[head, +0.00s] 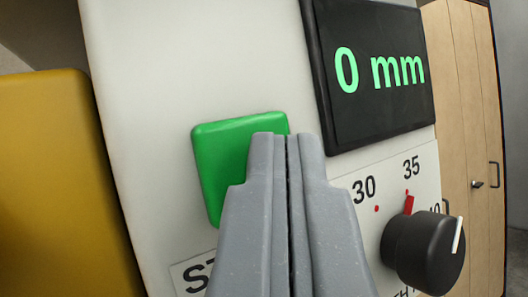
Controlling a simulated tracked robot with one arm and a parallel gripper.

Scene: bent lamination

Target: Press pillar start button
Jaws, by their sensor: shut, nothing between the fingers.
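A green square button (222,150) sits on the pale front panel of the pillar (200,60). A label (192,276) below it is partly hidden and shows the letters "ST". My gripper (287,138) is shut and empty, with its fingertips in front of the button's right part and hiding it. I cannot tell whether the fingertips touch the button.
A black display (375,80) right of the button reads "0 mm" in green. Below it is a black knob (425,250) with a white mark, beside a scale showing 30 and 35. A yellow block (60,190) stands at left. A wooden cabinet (465,110) is at far right.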

